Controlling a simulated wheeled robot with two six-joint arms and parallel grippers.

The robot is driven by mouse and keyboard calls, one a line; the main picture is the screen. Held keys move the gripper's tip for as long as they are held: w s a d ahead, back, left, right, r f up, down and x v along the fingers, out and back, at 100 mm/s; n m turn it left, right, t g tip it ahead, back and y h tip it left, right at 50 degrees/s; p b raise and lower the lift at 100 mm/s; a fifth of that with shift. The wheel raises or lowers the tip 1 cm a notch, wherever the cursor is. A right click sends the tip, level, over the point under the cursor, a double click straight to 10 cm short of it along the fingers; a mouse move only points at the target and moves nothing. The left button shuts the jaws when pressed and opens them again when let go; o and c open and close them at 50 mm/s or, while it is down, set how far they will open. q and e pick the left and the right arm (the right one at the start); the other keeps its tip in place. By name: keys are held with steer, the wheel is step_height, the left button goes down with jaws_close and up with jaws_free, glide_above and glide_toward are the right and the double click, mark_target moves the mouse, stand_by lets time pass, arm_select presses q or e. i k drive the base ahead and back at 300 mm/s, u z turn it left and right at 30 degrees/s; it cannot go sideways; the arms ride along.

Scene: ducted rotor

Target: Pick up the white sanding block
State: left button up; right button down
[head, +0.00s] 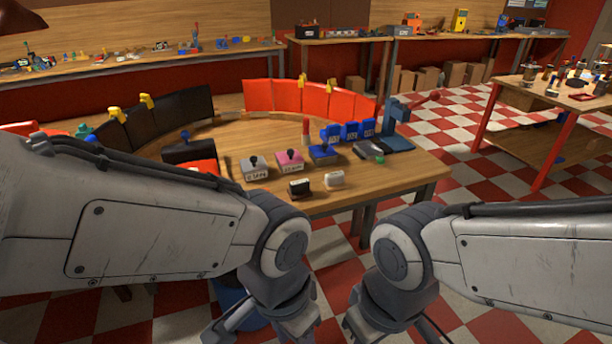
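The white sanding block (334,179) is a small pale block with a dark underside. It sits on the wooden table (390,183) near its front edge, just right of a similar black block (299,188). My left gripper (268,328) hangs low in front of the table, below and left of the white block. My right gripper (388,327) hangs below and right of it. Both are apart from the block, and the bottom of the frame cuts off their fingertips, so their opening is unclear.
Behind the blocks stand a grey stamp (254,170), a pink stamp (290,160) and a blue stamp (323,155). A blue press-like tool (397,127) stands farther right. Orange panels (300,97) line the back. The table's right front corner is clear.

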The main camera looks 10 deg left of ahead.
mark_target(334, 181)
steer(key=u, duration=1.05)
steer(key=i, duration=1.35)
steer(key=z, duration=2.5)
